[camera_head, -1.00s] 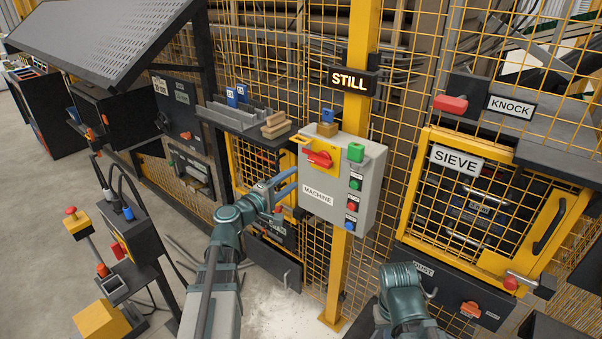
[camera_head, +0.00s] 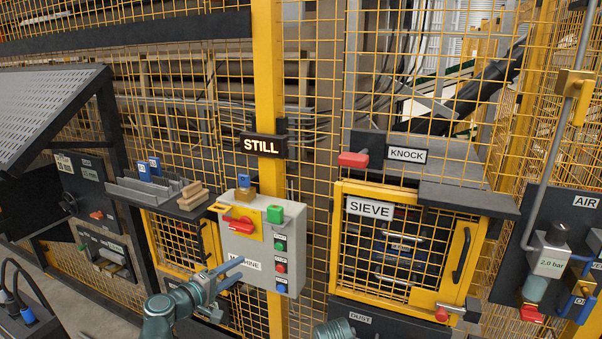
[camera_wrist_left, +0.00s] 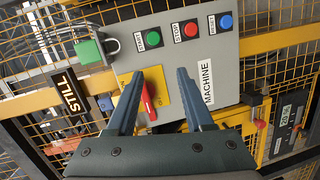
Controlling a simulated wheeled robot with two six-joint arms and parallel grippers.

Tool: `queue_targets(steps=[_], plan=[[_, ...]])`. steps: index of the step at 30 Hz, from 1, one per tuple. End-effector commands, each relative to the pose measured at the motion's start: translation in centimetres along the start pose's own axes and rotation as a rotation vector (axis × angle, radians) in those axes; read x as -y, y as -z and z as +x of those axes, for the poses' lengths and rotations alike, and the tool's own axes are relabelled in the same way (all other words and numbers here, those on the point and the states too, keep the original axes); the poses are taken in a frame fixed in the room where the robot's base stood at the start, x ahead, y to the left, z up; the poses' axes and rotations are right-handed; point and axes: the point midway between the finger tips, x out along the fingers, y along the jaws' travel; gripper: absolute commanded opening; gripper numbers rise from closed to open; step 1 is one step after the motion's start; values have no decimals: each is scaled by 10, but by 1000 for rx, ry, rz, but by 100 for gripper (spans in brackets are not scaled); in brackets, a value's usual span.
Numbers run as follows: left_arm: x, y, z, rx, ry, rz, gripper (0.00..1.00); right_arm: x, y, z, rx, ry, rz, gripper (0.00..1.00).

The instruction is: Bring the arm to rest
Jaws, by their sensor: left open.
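My left gripper (camera_head: 241,268) is open and empty in the head view, in front of the lower left part of the grey MACHINE box (camera_head: 264,255), covering part of its label. In the left wrist view the two fingers of the gripper (camera_wrist_left: 158,74) stand apart with nothing between them. Beyond them is the box face (camera_wrist_left: 222,70) with its red switch handle (camera_wrist_left: 149,100) on a yellow plate. I cannot tell whether a finger touches the box. Only a rounded piece of my right arm shows at the bottom edge of the head view; its gripper is out of view.
The box hangs on a yellow post (camera_head: 268,90) with a lit STILL sign (camera_head: 264,146). A shelf with wooden blocks (camera_head: 192,196) is left of it. The yellow-framed SIEVE door (camera_head: 400,245) and the AIR panel (camera_head: 560,220) are to the right. Mesh fencing stands behind.

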Motion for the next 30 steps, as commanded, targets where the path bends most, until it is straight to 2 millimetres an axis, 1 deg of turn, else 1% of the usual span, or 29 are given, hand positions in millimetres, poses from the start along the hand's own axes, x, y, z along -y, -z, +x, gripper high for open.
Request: queue_targets(steps=[1,2,3,5,6,8,9,11,12,15,18,21,24,30], plan=[[10,-36,13,92,63,63,52,0,0,0,0,0,0,0],[18,-57,19,147,105,105,52,0,0,0,0,0,0,0],[30,-84,24,222,164,161,52,0,0,0,0,0,0,0],[50,-123,28,337,259,252,52,0,0,0,0,0,0,0],[64,-149,28,416,328,316,52,0,0,0,0,0,0,0],[87,-185,22,537,438,417,52,0,0,0,0,0,0,0],[102,-206,15,611,512,486,52,0,0,0,0,0,0,0],[122,-230,2,714,627,588,52,0,0,0,0,0,0,0],[134,-242,-8,774,702,652,52,0,0,0,0,0,0,0],[156,-260,-34,891,877,800,52,0,0,0,0,0,0,0],[167,-266,-56,965,1025,918,52,0,0,0,0,0,0,0],[171,-266,-71,1002,1131,999,52,0,0,0,0,0,0,0],[171,-265,-80,1016,1194,1046,52,0,0,0,0,0,0,0],[171,-263,-84,1020,1224,1064,52,0,0,0,0,0,0,0]])
